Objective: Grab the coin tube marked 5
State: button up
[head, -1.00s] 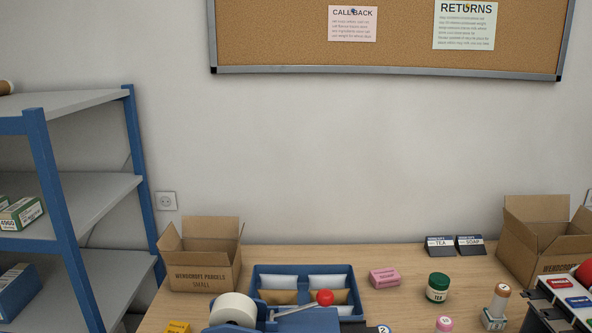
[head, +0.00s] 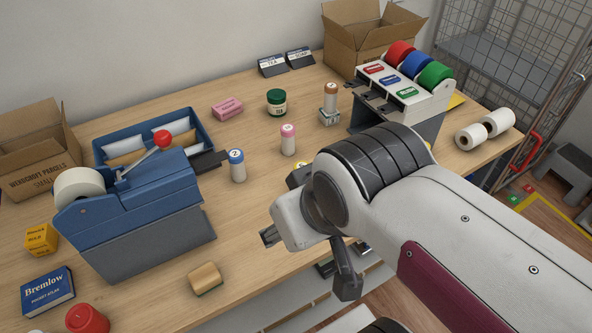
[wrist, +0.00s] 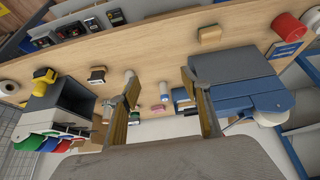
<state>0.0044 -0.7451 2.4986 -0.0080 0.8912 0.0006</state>
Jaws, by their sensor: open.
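Several white coin tubes stand on the counter. One has a blue cap marked 2 (head: 237,166). A pink-capped tube (head: 288,140) stands upright to its right; its mark is too small to read surely. A brown-capped tube (head: 330,97) stands on a small block farther back. A yellow cap (head: 299,169) shows partly behind my arm. My gripper (wrist: 158,90) is open and empty, above the counter's front edge and apart from the tubes.
A blue tape dispenser (head: 140,200) with a red-knobbed lever stands left of the tubes. A green-lidded jar (head: 277,102) and pink box (head: 227,108) lie behind. A label-roll stand (head: 405,95) is at back right. A sponge (head: 205,279) lies in front. Bare counter surrounds the pink-capped tube.

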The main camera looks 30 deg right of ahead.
jog(key=w+d+r+n+t+h, duration=0.2)
jog(key=w+d+t, duration=0.1)
jog(key=w+d, duration=0.8)
jog(key=w+d+r+n+t+h, duration=0.2)
jog(key=w+d+h, duration=0.1)
jog(key=w+d, duration=0.8)
notch_tip(320, 180, down, 13)
jog(key=d+n+y, duration=0.1)
jog(key=n+y, duration=0.5)
jog(key=y, duration=0.3)
jog(key=shift+s+a+f+m+t+y, duration=0.15)
jog(key=shift+s+a+f+y, duration=0.5)
jog(key=shift+s+y, duration=0.5)
jog(key=shift+s+a+f+m+t+y, duration=0.15)
jog(key=shift+s+a+f+y, duration=0.25)
jog(key=shift+s+f+y, duration=0.75)
jog(key=shift+s+a+f+m+t+y, duration=0.15)
jog(key=shift+s+a+f+y, duration=0.35)
jog(key=shift+s+y, duration=0.65)
jog(key=shift+w+y, duration=0.25)
jog(key=shift+w, duration=0.05)
jog(key=shift+x, duration=1.3)
